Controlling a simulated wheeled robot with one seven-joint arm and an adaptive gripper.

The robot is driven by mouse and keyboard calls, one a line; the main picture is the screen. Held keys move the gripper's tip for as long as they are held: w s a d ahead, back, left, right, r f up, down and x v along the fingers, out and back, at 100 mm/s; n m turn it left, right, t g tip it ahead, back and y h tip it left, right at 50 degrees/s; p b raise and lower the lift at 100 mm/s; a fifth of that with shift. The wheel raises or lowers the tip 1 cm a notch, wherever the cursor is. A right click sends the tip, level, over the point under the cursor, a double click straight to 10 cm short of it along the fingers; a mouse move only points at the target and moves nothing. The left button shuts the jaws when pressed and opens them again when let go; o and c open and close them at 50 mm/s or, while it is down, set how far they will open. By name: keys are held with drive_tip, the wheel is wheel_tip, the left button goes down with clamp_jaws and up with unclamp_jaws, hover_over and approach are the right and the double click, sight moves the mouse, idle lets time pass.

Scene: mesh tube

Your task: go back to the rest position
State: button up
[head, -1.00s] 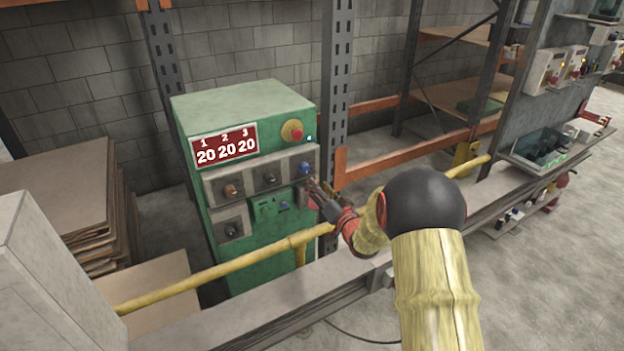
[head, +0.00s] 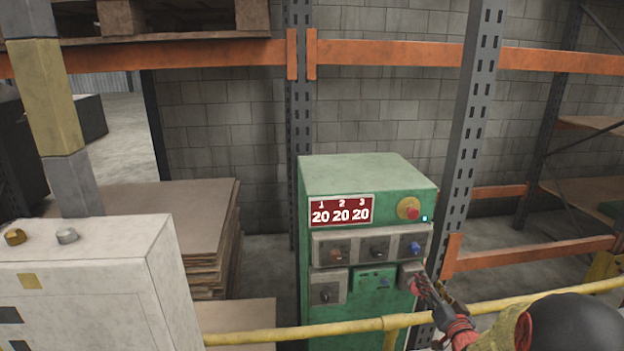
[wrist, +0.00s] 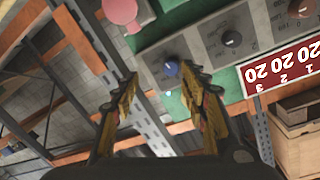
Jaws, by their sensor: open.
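My gripper (head: 432,288) is in front of the right side of a green control cabinet (head: 365,172), below its blue knob (head: 415,248). In the wrist view my gripper (wrist: 162,80) has its two yellow-and-black fingers spread apart, with nothing between them. The blue knob (wrist: 171,69) appears beyond the gap between the fingertips, apart from them. The view there is upside down. Part of the cabinet's lower right panel is hidden behind my gripper in the head view.
A yellow rail (head: 270,337) runs across in front of the cabinet. A grey metal post (head: 468,150) stands close on its right. A white box with knobs (head: 90,270) is at the left, near stacked boards (head: 180,215). Orange shelf beams (head: 400,53) cross above.

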drive_tip(key=s+d+f+g+h, duration=0.25)
drive_tip(key=s+f+g, duration=0.35)
drive_tip(key=f, duration=0.5)
drive_tip(key=s+a+g, duration=0.2)
drive_tip(key=s+g, duration=0.3)
drive_tip(key=s, duration=0.5)
drive_tip(key=s+a+r+n+g+y, duration=0.1)
drive_tip(key=s+a+r+n+g, duration=0.1)
drive_tip(key=s+a+r, duration=0.7)
drive_tip(key=s+a+r+n+g+y, duration=0.2)
drive_tip(key=s+a+r, duration=0.4)
drive_tip(key=s+a, duration=0.45)
drive_tip(key=s+a+r+n+t, duration=0.1)
drive_tip(key=s+a+r+t, duration=0.2)
drive_tip(key=r, duration=0.5)
drive_tip(key=shift+a+n, duration=0.4)
drive_tip(key=shift+a, duration=0.15)
drive_tip(key=shift+s+y, duration=0.1)
drive_tip(key=shift+y, duration=0.15)
